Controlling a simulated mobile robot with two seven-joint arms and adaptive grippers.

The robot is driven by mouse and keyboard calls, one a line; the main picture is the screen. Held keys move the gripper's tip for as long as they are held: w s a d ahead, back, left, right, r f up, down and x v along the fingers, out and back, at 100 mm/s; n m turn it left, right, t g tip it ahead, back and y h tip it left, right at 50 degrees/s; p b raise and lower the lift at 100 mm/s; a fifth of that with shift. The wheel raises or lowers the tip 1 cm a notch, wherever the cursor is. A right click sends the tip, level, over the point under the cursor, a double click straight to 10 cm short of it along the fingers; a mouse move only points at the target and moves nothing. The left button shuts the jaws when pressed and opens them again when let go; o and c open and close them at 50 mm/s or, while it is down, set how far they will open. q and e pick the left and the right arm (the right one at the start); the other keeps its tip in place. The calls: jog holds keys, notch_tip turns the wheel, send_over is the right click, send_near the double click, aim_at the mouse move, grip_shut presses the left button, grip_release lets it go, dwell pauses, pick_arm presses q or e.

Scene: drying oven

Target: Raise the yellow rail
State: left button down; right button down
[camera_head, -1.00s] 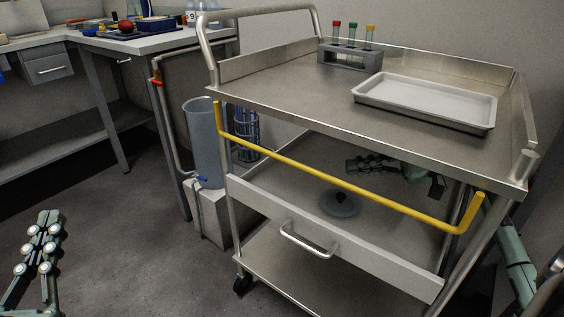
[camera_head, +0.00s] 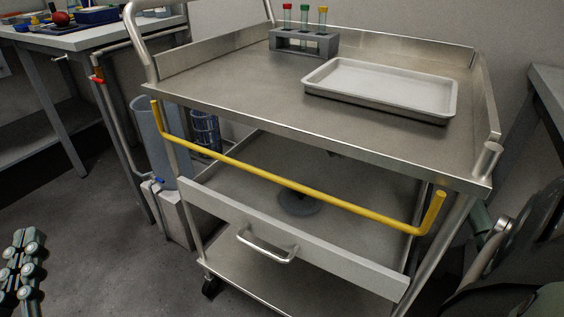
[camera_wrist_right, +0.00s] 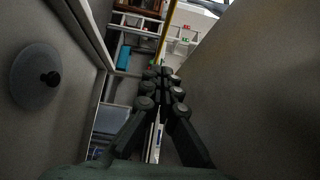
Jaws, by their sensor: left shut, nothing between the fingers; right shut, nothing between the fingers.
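The yellow rail (camera_head: 290,186) runs along the front of the steel cart, below its top shelf, with upturned ends. It slopes down to the right in the head view. In the right wrist view a piece of the rail (camera_wrist_right: 165,34) shows beyond the fingertips. My right gripper (camera_wrist_right: 163,74) is shut and empty, between two cart shelves; I see no contact with the rail. In the head view the cart top hides it. My left gripper (camera_head: 24,262) is shut and empty at the lower left, over the floor and well away from the rail.
The cart top (camera_head: 235,85) carries a white tray (camera_head: 385,90) and a tube rack (camera_head: 304,42). Below the rail is a drawer with a handle (camera_head: 266,246). A round knobbed lid (camera_wrist_right: 36,76) lies on the middle shelf. Open floor (camera_head: 110,250) lies left of the cart.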

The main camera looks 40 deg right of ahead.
jog(key=shift+a, duration=0.1)
jog(key=s+a+x, duration=0.1)
jog(key=s+x, duration=0.1)
jog(key=x, duration=1)
jog(key=shift+a, duration=0.4)
